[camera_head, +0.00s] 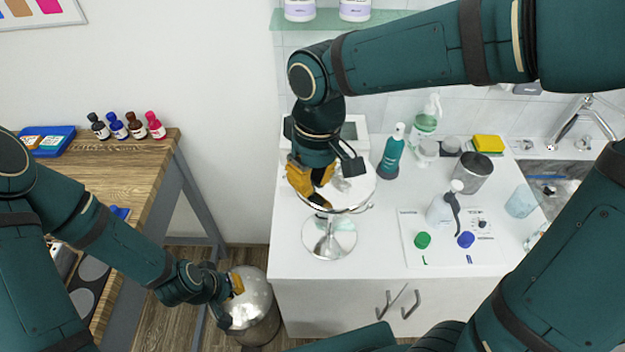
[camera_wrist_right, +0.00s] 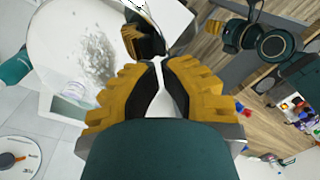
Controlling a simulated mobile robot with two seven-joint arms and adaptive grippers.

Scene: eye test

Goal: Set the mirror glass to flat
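A round tabletop mirror (camera_head: 352,196) on a stand with a round chrome base (camera_head: 330,240) stands on the white counter. Its glass faces mostly upward and looks close to level; the exact tilt is unclear. The glass also fills the upper left of the right wrist view (camera_wrist_right: 60,45). My right gripper (camera_head: 314,190) is at the mirror's left edge, its yellow fingers a narrow gap apart (camera_wrist_right: 162,72). Whether they pinch the rim is unclear. A yellow-and-black reflection shows in the glass. My left gripper (camera_head: 232,300) is open and empty, low over a metal bin.
Behind the mirror are a white box (camera_head: 357,130) and a teal bottle (camera_head: 391,152). The metal bin (camera_head: 258,305) is between counter and wooden table (camera_head: 120,180).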

